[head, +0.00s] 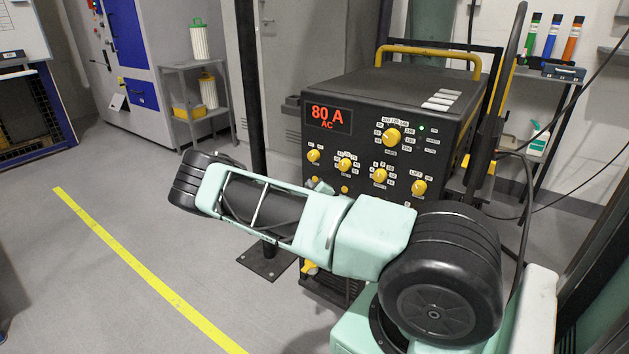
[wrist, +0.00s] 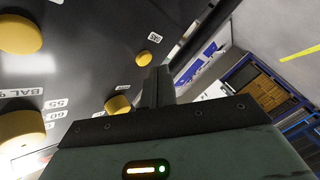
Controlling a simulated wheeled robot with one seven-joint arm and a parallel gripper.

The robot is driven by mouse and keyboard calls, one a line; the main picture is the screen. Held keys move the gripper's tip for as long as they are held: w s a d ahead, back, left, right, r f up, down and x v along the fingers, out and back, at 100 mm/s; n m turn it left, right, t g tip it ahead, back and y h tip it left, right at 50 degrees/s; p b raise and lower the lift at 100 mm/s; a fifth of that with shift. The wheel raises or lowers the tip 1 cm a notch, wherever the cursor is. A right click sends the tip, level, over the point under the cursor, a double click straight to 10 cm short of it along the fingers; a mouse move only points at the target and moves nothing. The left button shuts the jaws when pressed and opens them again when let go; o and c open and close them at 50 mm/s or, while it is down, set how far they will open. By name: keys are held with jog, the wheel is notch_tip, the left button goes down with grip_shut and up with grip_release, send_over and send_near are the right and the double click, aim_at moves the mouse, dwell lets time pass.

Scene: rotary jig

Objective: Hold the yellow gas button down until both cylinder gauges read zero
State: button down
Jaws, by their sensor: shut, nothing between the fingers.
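The welding machine (head: 360,130) stands with its dark front panel facing me and reads 80 A AC. No cylinder gauge can be made out in either view.
Several yellow knobs sit on the panel, including one (wrist: 117,104) near my fingers and a larger one (head: 391,136) higher up. A dark post (head: 248,90) stands just left of the machine. Open floor (head: 60,270) lies to the left.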

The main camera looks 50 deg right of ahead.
jog(key=shift+a, duration=0.2)
jog(key=shift+s+a, duration=0.2)
jog(key=shift+a, duration=2.15)
